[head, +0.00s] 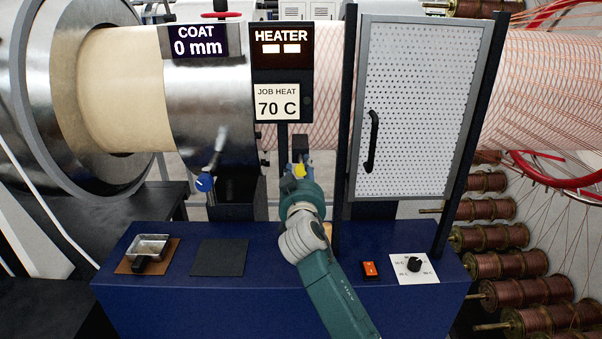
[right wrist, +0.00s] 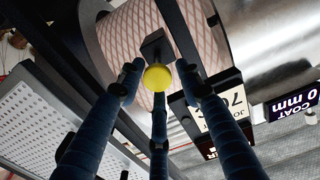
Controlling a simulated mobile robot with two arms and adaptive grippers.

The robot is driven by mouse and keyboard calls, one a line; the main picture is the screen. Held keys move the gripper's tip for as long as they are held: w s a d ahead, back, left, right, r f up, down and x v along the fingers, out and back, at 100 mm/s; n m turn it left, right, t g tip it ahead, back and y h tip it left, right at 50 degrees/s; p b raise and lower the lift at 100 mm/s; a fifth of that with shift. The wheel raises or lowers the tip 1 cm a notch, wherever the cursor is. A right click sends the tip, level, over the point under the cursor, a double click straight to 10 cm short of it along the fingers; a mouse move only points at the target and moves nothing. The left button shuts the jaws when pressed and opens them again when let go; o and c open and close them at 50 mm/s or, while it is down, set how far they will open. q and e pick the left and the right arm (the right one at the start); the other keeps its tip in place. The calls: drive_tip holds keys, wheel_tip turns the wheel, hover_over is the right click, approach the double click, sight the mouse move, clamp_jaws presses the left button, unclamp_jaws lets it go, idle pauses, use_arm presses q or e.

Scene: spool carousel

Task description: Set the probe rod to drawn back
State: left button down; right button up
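A yellow round knob (head: 299,170) on a dark block stands below the heater panel, in front of the wrapped pipe; it looks like the end of the probe rod. The knob also shows in the right wrist view (right wrist: 157,77). My right gripper (head: 297,178) reaches up to it from the front. In the right wrist view its three fingers (right wrist: 158,82) are spread around the knob, with gaps visible at both sides. My left gripper is not in view.
A blue knob (head: 205,183) on a lever hangs to the left under the coat ring (head: 212,110). A perforated guard door (head: 418,100) with a black handle stands right. The blue bench (head: 200,305) carries a metal pan (head: 150,245), a red switch (head: 370,269) and a dial (head: 414,265).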

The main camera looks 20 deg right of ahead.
drive_tip(key=shift+s, duration=0.1)
drive_tip(key=shift+f, duration=0.15)
drive_tip(key=v, duration=1.2)
drive_tip(key=shift+r, duration=0.2)
